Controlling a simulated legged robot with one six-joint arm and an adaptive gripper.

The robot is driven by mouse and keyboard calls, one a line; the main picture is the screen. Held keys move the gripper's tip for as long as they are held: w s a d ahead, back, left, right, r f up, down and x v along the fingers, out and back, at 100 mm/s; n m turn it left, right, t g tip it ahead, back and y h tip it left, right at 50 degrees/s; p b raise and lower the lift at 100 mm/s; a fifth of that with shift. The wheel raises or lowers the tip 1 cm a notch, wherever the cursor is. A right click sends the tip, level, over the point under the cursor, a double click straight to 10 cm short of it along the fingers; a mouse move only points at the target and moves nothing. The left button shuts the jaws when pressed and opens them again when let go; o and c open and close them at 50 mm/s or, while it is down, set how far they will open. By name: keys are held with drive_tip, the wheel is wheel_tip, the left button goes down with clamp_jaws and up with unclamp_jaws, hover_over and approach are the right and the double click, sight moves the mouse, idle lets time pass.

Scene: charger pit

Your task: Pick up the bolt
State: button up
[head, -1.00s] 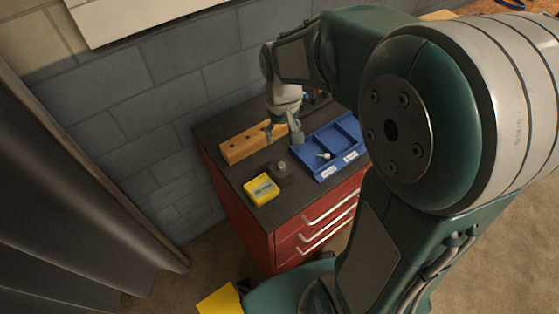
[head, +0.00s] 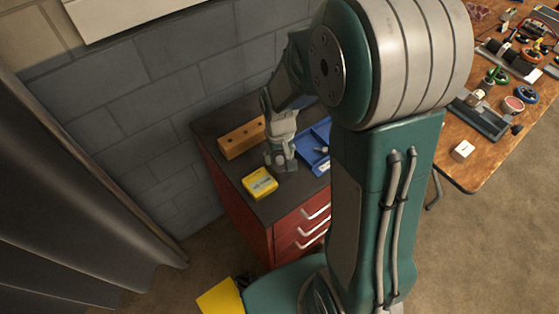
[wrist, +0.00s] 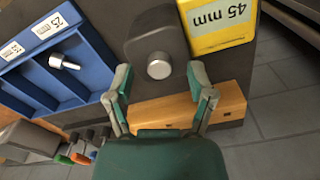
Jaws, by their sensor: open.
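A small silver bolt (wrist: 63,62) lies in a compartment of the blue tray (wrist: 20,83) in the wrist view, and it shows partly in the head view (head: 321,150). A dark grey block (wrist: 150,33) with a round silver top (wrist: 158,66) stands on the cabinet; I cannot tell whether that top is also a bolt. My gripper (wrist: 160,88) is open and empty, with its fingers apart on either side of the line to this silver top. In the head view my gripper (head: 281,162) is low over the cabinet top and hides the block.
A yellow box (head: 260,183) marked 45 mm stands close beside the block. A wooden block with holes (head: 242,138) lies behind my gripper. The red drawer cabinet (head: 285,238) stands against a grey wall. A cluttered wooden table (head: 480,160) is at the right.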

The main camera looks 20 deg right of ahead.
sight(280, 159)
clamp_jaws()
drive_tip(key=shift+r, duration=0.15)
wheel_tip(280, 159, up, 10)
idle(0.5)
